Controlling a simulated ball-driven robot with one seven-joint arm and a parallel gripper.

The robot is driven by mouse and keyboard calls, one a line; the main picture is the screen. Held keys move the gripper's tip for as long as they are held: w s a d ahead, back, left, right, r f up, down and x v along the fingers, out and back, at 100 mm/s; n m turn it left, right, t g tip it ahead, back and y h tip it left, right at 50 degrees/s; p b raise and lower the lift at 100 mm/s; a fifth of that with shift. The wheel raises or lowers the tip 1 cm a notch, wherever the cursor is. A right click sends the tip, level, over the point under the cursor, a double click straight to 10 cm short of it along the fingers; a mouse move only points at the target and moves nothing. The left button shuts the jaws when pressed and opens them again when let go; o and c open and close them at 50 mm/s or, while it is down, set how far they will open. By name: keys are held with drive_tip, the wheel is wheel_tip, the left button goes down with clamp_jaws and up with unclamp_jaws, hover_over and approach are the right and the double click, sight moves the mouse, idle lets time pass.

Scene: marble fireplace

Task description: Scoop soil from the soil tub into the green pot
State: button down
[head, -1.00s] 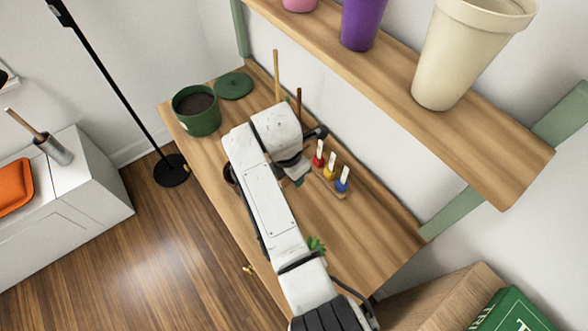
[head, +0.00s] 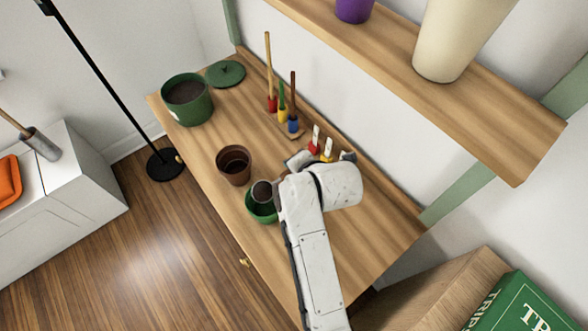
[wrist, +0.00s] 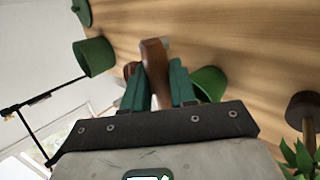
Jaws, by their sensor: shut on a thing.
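My gripper (wrist: 157,70) is shut on the brown handle of the scoop (wrist: 155,58) in the wrist view. In the head view my arm hides the gripper, but the round scoop head (head: 262,191), with dark soil in it, shows over the green pot (head: 262,211). I cannot tell whether the scoop touches the pot's rim. The pot's inside is mostly hidden. The green pot also shows right of my fingers in the wrist view (wrist: 209,82). The dark green soil tub (head: 187,108) stands open with soil inside at the bench's far left end.
A brown pot (head: 234,167) stands close to the green pot, towards the tub. The tub's lid (head: 226,74) lies behind the tub. Upright coloured tools (head: 282,108) stand in a rack by the wall. A shelf (head: 470,120) with pots overhangs the bench.

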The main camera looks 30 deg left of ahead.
drive_tip(key=shift+d+f+t+y+b, duration=0.15)
drive_tip(key=shift+f+t+y+b, duration=0.2)
drive_tip(key=shift+y+b, duration=0.85)
drive_tip(key=b, duration=0.3)
drive_tip(key=shift+d+f+y, duration=0.15)
drive_tip(key=shift+f+y, duration=0.1)
drive_tip(key=shift+y, duration=0.05)
drive_tip(key=y+b, duration=0.1)
drive_tip(key=b, duration=0.1)
drive_tip(key=t+y+b, duration=0.1)
drive_tip(key=b, duration=0.2)
drive_tip(key=f+y+b, duration=0.1)
drive_tip(key=b, duration=0.1)
drive_tip(key=shift+s+d+m+t+b, duration=0.2)
drive_tip(key=shift+d+m+t+b, duration=0.05)
drive_tip(key=shift+m+t+b, duration=0.15)
drive_tip(key=shift+r+p, duration=0.45)
drive_tip(key=shift+r, duration=0.05)
drive_tip(key=shift+p, duration=0.4)
drive_tip(key=shift+w+a+r+g+p, duration=0.1)
drive_tip(key=shift+g+p, duration=0.15)
drive_tip(key=shift+p, duration=0.3)
